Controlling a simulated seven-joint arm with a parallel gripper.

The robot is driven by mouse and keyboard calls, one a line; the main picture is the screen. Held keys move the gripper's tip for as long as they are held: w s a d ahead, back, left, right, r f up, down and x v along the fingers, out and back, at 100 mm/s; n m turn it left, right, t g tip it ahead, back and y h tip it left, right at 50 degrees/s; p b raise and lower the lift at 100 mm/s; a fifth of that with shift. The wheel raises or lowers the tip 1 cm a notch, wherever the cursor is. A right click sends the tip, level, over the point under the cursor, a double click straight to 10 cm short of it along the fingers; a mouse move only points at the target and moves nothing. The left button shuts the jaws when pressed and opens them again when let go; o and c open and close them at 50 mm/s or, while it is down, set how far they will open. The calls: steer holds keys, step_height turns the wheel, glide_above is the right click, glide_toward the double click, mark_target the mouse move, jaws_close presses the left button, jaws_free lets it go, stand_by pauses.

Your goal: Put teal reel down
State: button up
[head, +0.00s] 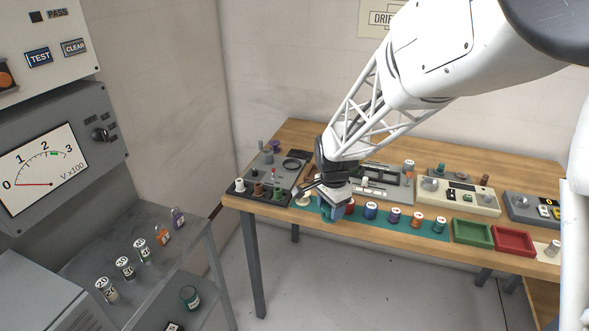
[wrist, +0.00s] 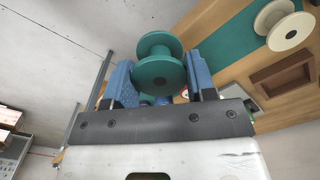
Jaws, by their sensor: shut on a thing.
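My gripper (wrist: 160,82) is shut on the teal reel (wrist: 151,63), with the reel between its two blue fingers in the wrist view. In the head view my gripper (head: 331,210) hangs at the front edge of the wooden table, near the left end of the teal mat (head: 383,226). The reel is hard to tell apart from the blue fingers there. I cannot tell whether the reel touches anything below it.
Several reels, including a red one (head: 349,207) and an orange one (head: 417,219), stand in a row on the mat. Right of it are a green tray (head: 472,233) and a red tray (head: 513,240). A dark tray (head: 262,192) with small parts is at left.

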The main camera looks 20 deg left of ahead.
steer(key=w+a+r, duration=0.1)
steer(key=w+a, duration=1.1)
steer(key=shift+w+a+r, duration=0.3)
steer(key=shift+w+r, duration=0.05)
steer(key=shift+w, duration=0.05)
steer(key=shift+w, duration=0.1)
steer(key=shift+w+a+f, duration=0.25)
steer(key=shift+w+a, duration=1.1)
steer(key=shift+w, duration=0.9)
steer(key=shift+w+a+f, duration=0.25)
steer(key=shift+w+a, duration=1.05)
steer(key=shift+w, duration=1)
steer(key=shift+w+a+f, duration=0.25)
steer(key=shift+w+a, duration=1.1)
steer(key=shift+w, duration=0.9)
steer(key=shift+f, duration=1.8)
steer(key=shift+f, duration=0.15)
steer(key=o, duration=0.9)
